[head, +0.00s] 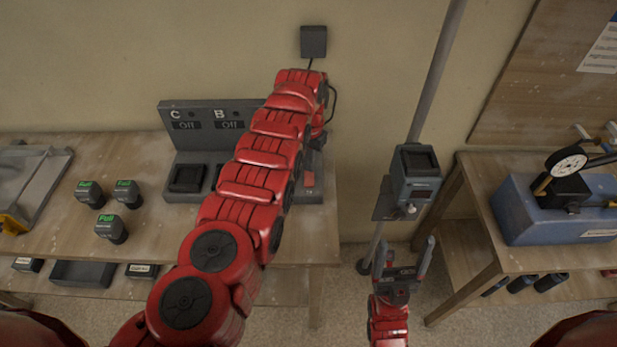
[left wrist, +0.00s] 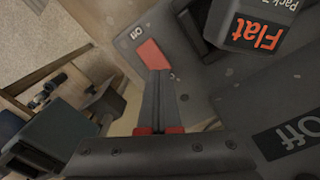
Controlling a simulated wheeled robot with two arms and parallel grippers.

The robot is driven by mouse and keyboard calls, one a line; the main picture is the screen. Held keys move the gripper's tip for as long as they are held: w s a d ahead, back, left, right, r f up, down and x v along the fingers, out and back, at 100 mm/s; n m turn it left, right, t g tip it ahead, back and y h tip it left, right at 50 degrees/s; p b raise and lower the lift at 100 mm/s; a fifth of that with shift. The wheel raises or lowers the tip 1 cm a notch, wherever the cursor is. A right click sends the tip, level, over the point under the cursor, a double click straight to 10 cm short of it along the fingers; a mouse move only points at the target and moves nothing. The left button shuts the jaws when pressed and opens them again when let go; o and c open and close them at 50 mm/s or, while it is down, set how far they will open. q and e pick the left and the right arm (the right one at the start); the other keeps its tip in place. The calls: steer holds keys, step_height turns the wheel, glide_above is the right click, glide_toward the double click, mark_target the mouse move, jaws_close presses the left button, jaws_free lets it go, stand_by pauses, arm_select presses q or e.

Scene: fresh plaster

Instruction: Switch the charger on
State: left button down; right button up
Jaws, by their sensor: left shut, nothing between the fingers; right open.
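The charger (head: 225,110) is a dark grey station on the left bench against the wall. Its displays C and B both read Off; my left arm covers its right part. In the left wrist view, a red rocker switch (left wrist: 153,54) lies beside a small Off label. My left gripper (left wrist: 160,74) is shut and empty, its tips at the switch's lower edge; I cannot tell whether they touch it. A pack marked Flat (left wrist: 258,30) sits in a bay near the switch. The switch also shows in the head view (head: 308,179). My right gripper (head: 405,248) is open and empty.
Several packs marked Full (head: 110,228) stand on the bench left of the charger. A grey device on a pole (head: 416,175) stands behind my right gripper. A blue case with a gauge (head: 550,215) sits on the right bench. A gap separates the benches.

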arm_select(q)
steer(key=shift+f+b, duration=0.9)
steer(key=shift+f, duration=0.15)
stand_by(0.6)
steer(key=shift+r, duration=0.1)
step_height(320, 180, up, 7)
steer(key=p, duration=0.6)
steer(key=shift+p, duration=0.35)
